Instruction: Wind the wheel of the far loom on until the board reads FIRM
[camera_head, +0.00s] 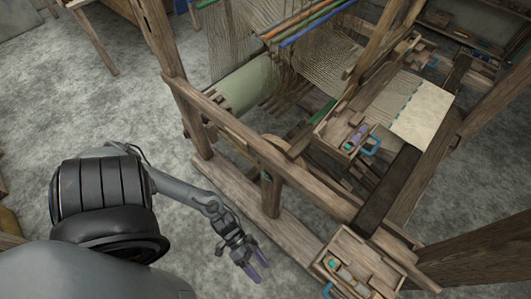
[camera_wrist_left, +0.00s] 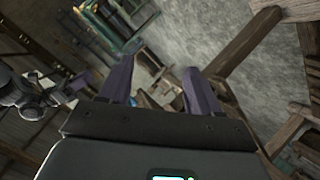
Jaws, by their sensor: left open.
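The wooden loom (camera_head: 270,150) fills the middle and right of the head view, with a pale green roll (camera_head: 243,88) and stretched threads. My left gripper (camera_head: 258,270) is low in front of the loom's lower beam, apart from it. In the left wrist view its two purple fingers (camera_wrist_left: 160,85) stand apart with nothing between them. What looks like my right gripper (camera_wrist_left: 75,85) shows at the left of that view, its opening unclear. I cannot make out a wheel or a board with readable words in either view.
A small wooden tray (camera_head: 352,262) with coloured pieces sits at the loom's front corner, right of my left gripper. Another tray (camera_head: 347,135) is higher on the frame. Pale woven cloth (camera_head: 422,112) lies at right. The grey floor (camera_head: 130,120) at left is clear.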

